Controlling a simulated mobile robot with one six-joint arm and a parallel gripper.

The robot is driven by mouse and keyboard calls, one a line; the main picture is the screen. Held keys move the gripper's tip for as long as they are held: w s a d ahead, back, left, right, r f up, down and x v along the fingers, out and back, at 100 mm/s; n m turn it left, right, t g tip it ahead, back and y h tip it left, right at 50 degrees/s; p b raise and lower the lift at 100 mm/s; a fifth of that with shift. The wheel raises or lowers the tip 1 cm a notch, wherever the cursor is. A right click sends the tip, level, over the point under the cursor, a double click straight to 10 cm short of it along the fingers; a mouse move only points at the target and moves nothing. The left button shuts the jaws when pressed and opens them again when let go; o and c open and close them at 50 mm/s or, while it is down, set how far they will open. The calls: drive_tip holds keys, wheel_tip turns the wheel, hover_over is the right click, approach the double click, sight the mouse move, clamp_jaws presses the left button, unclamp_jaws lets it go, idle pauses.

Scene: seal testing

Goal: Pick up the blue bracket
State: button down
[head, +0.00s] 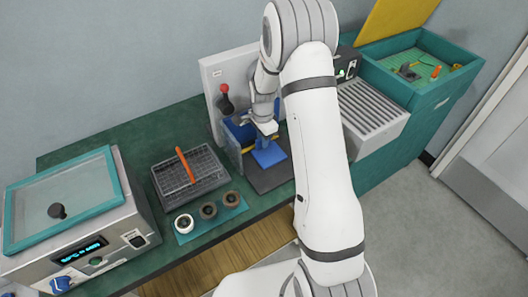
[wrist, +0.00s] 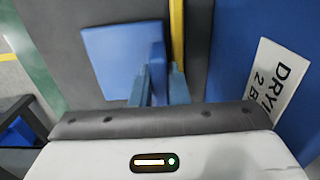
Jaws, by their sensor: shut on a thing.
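The blue bracket (head: 268,154) has a flat square plate and an upright web. In the head view it is over the dark grey mat, just below my gripper (head: 265,125). In the wrist view its plate (wrist: 112,62) is to the left, and its upright web stands between the fingers of my gripper (wrist: 158,88). The fingers are shut on the web. I cannot tell whether the plate touches the mat.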

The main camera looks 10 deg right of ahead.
drive_tip(key=shift+r, duration=0.1)
idle(0.3)
wheel_tip(320, 180, up, 28)
drive_tip(key=b, duration=0.2)
idle(0.5)
